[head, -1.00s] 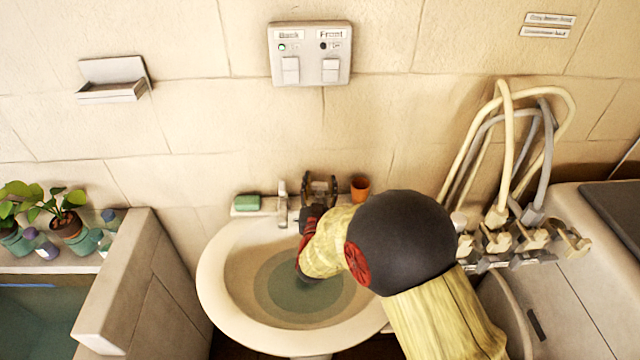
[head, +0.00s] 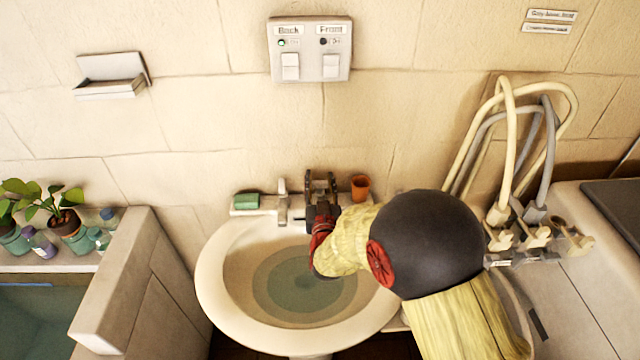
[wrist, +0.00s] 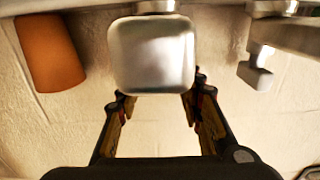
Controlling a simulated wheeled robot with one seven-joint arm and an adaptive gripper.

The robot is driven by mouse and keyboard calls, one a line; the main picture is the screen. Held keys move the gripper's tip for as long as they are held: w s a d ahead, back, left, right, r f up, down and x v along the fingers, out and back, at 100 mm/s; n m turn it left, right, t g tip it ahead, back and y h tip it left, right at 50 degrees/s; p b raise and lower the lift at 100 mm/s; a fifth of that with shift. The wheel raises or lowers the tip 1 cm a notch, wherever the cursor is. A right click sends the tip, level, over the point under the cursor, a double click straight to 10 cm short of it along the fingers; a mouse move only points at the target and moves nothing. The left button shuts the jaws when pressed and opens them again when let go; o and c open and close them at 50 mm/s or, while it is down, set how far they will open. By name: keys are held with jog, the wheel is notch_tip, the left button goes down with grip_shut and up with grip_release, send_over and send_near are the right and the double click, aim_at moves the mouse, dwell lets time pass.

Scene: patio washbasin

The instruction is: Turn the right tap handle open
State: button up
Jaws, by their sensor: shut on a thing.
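The right tap handle (wrist: 152,55) shows in the wrist view as a pale, rounded square block at the top middle. My gripper (wrist: 160,92) has one finger on each side of it and is shut on it. How deep the fingers reach is hard to see. In the head view my gripper (head: 321,184) is at the back rim of the washbasin (head: 212,275), and it and my wrist hide the right handle. The other tap (head: 283,203) stands just to the left, and a pale tap part (wrist: 258,70) also shows at right in the wrist view.
An orange cup (head: 360,188) stands close on the right of my gripper; it is at upper left in the wrist view (wrist: 50,52). Green soap (head: 246,201) lies left of the taps. The wall with a switch panel (head: 310,50) rises behind. Hoses (head: 507,150) hang at right.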

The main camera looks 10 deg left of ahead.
dwell(0.3)
jog(key=o, duration=1.2)
jog(key=shift+c, duration=0.2)
jog(key=shift+s, duration=0.1)
jog(key=v, duration=1.1)
jog(key=shift+s+d, duration=0.15)
jog(key=shift+s, duration=0.25)
